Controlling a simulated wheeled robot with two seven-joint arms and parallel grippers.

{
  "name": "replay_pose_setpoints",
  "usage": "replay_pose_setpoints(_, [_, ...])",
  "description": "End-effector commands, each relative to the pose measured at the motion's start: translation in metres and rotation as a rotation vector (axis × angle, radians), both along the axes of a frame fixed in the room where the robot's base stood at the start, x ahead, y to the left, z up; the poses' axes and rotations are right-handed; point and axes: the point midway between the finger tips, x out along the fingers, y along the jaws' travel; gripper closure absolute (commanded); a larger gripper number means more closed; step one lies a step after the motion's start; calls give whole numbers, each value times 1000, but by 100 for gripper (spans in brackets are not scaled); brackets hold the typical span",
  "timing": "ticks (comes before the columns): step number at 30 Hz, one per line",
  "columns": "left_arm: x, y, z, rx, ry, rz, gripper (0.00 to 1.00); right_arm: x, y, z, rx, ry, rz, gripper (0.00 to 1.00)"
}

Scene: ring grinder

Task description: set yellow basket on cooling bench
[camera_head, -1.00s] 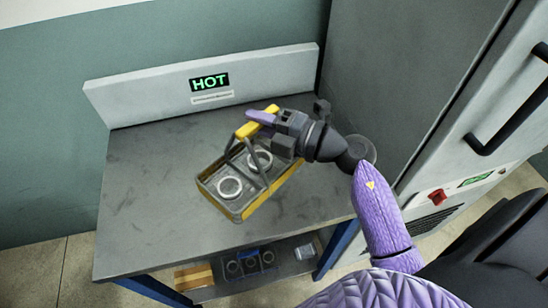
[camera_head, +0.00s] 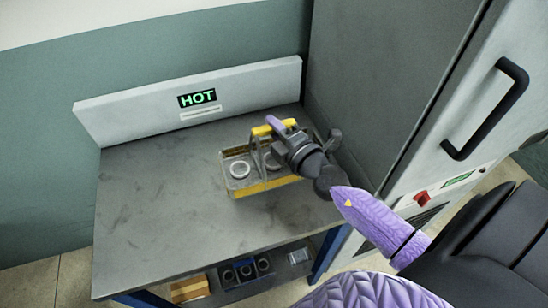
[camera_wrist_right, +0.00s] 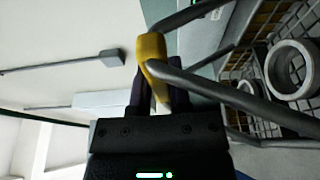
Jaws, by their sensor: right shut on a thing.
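The yellow basket (camera_head: 264,186) is a small wire-sided tray with a yellow rim and a raised handle with a yellow grip (camera_head: 262,130). Pale rings (camera_head: 240,169) lie in it. My right gripper (camera_head: 274,124) is shut on the yellow grip, which also shows between the fingers in the right wrist view (camera_wrist_right: 153,62). The basket is over the grey cooling bench (camera_head: 150,215), towards its right back; I cannot tell whether its bottom touches the top. My left gripper is not in view.
A backboard with a green HOT sign (camera_head: 197,98) stands along the bench's rear. A grey cabinet (camera_head: 400,80) with a black handle stands close on the right. A lower shelf holds a dark ring holder (camera_head: 246,268) and a wooden block (camera_head: 190,289). The bench's left half is clear.

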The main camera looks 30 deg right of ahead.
Motion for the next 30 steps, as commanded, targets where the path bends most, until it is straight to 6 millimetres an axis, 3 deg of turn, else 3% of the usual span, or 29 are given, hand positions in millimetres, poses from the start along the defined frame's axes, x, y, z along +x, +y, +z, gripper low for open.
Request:
replay_pose_setpoints(1, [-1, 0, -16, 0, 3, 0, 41, 0, 0, -17, -5, 0, 1, 100])
replay_pose_setpoints(11, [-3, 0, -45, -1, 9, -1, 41, 1, 0, -63, -3, -3, 0, 100])
replay_pose_setpoints(23, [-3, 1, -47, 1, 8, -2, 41, 0, 0, -67, 0, -5, 0, 100])
replay_pose_setpoints(24, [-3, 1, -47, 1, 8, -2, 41, 0, 0, -67, 1, -2, 1, 73])
replay_pose_setpoints(28, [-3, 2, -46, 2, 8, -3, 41, 0, 0, -66, 0, -2, 1, 45])
replay_pose_setpoints(30, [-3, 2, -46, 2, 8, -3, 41, 0, 0, -66, 0, -2, 1, 41])
